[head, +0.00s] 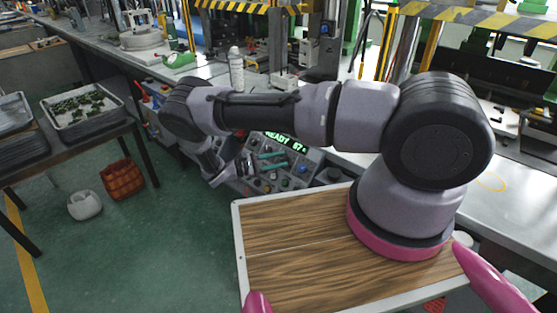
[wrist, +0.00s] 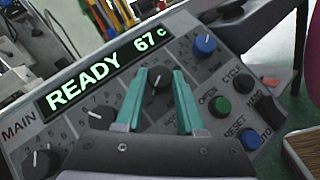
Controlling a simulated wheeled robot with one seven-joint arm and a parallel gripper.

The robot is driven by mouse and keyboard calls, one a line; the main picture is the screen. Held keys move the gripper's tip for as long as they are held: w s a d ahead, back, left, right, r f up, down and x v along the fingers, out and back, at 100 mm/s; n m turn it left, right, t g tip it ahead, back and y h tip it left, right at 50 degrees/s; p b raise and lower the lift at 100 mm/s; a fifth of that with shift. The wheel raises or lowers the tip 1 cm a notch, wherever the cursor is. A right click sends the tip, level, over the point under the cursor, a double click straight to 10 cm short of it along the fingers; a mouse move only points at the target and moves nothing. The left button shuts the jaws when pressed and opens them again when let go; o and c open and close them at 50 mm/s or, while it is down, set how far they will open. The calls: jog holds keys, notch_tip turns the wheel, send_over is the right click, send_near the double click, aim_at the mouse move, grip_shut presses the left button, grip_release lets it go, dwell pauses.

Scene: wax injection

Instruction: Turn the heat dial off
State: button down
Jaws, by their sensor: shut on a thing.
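The control panel (wrist: 190,125) carries several dark round dials with white pointer marks. One dark dial (wrist: 161,80) sits between the teal fingers of my gripper (wrist: 159,74), which is shut on it. Its white mark shows, but its label is partly hidden and I cannot read it as heat. Another dial (wrist: 97,117) is left of the fingers, and one (wrist: 41,161) is at lower left near the word MAIN. The display (wrist: 100,75) reads READY 67 C. In the head view my gripper (head: 271,160) is at the panel, and the held dial is too small to tell.
A blue knob (wrist: 205,45) is right of the fingers. A green button (wrist: 220,107) and a blue button (wrist: 250,140) are close to the right finger. A white bottle (head: 236,70) stands on the bench behind the panel. A basket (head: 122,180) is on the floor at left.

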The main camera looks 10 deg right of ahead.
jog(key=shift+n+t, duration=0.5)
jog(key=shift+n, duration=0.1)
jog(key=c, duration=0.5)
grip_release()
jog(key=a, duration=0.3)
jog(key=s+a, duration=0.1)
jog(key=a, duration=0.6)
jog(key=shift+s+a+f, duration=0.3)
